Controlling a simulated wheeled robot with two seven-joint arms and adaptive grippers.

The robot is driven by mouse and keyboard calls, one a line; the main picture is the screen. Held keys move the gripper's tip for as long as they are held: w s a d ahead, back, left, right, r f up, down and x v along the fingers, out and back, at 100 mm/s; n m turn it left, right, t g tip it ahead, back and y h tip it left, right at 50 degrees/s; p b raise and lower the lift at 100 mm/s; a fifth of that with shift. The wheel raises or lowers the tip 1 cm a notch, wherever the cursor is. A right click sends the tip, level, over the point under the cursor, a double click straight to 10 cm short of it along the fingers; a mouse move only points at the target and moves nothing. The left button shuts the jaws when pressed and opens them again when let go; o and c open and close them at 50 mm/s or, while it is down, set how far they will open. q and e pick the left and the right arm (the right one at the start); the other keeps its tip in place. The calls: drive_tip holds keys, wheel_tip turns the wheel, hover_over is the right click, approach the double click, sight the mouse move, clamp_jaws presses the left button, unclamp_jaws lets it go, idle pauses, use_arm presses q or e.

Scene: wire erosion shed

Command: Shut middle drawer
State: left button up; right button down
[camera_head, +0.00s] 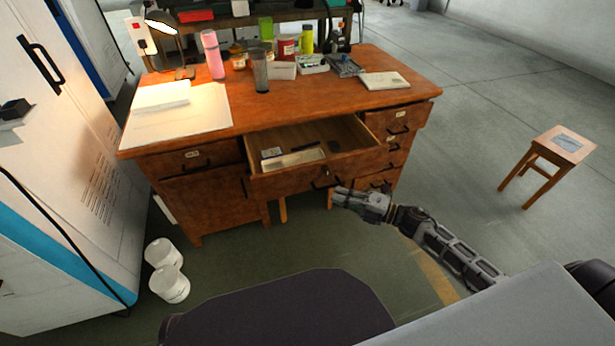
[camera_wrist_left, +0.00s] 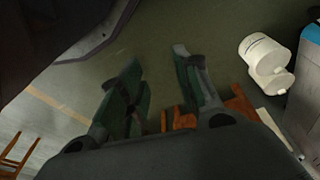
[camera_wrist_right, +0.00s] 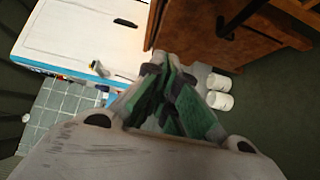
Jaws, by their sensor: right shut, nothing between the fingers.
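The middle drawer (camera_head: 290,179) of the wooden desk is pulled out. Its open top shows a pale box and small dark items inside. A dark handle (camera_head: 326,183) sits on its front, toward the right. My right gripper (camera_head: 337,195) is shut and empty, just in front of the drawer front near the handle; I cannot tell whether it touches. In the right wrist view its closed fingers (camera_wrist_right: 166,67) point toward brown woodwork. My left gripper (camera_wrist_left: 158,56) is open and empty over the floor in the left wrist view, and is not seen in the head view.
The desk top (camera_head: 300,109) carries papers, a pink bottle (camera_head: 212,54), cups and a lamp. A white cabinet (camera_head: 60,140) stands at left, with white buckets (camera_head: 168,284) on the floor beside it. A wooden stool (camera_head: 550,155) stands at right, with clear floor around it.

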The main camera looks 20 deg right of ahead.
sight(294, 171)
drive_tip(key=shift+w, duration=0.1)
idle(0.3)
